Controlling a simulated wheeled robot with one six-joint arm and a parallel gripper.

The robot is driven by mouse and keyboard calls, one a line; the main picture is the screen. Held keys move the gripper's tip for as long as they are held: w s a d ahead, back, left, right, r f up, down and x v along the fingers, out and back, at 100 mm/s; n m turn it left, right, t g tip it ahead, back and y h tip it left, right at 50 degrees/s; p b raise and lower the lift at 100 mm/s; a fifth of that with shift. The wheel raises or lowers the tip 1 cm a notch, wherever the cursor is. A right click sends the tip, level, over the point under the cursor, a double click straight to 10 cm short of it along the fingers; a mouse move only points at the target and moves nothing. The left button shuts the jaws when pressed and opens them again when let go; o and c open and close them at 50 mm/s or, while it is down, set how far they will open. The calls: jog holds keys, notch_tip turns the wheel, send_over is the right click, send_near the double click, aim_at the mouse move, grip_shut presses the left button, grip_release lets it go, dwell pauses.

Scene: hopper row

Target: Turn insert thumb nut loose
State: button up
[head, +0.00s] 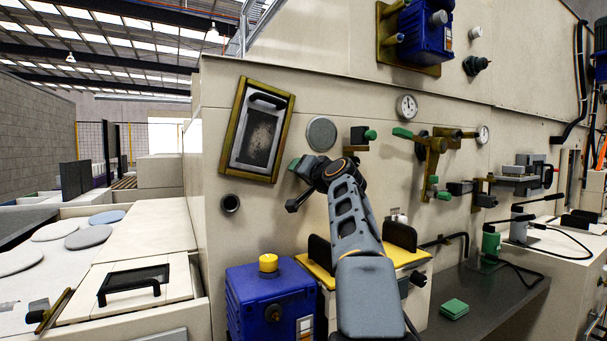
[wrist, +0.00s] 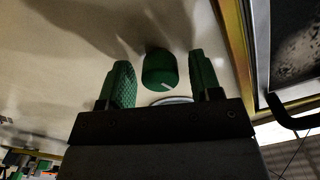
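The thumb nut appears to be the round green knob (wrist: 158,70) with a white mark, on the pale wall panel in the wrist view. My gripper (wrist: 159,62) is open, with one green ribbed finger on each side of the knob. A gap shows between the knob and both fingers, so I see no grip on it. In the head view my gripper (head: 299,178) is at the panel, just right of the gold-framed window (head: 257,130) and below a round grey disc (head: 321,134). There my gripper and arm hide the knob.
The gold frame with its black handle (wrist: 285,115) is close on the right in the wrist view. A blue box with a yellow cap (head: 268,263) stands below.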

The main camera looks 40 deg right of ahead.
jog(key=s+b, duration=0.1)
jog(key=s, duration=0.3)
jog(key=s+a+b, duration=0.1)
jog(key=s, duration=0.4)
jog(key=s+a+b, duration=0.1)
jog(key=s, duration=0.3)
jog(key=shift+s+b, duration=0.35)
dwell(0.4)
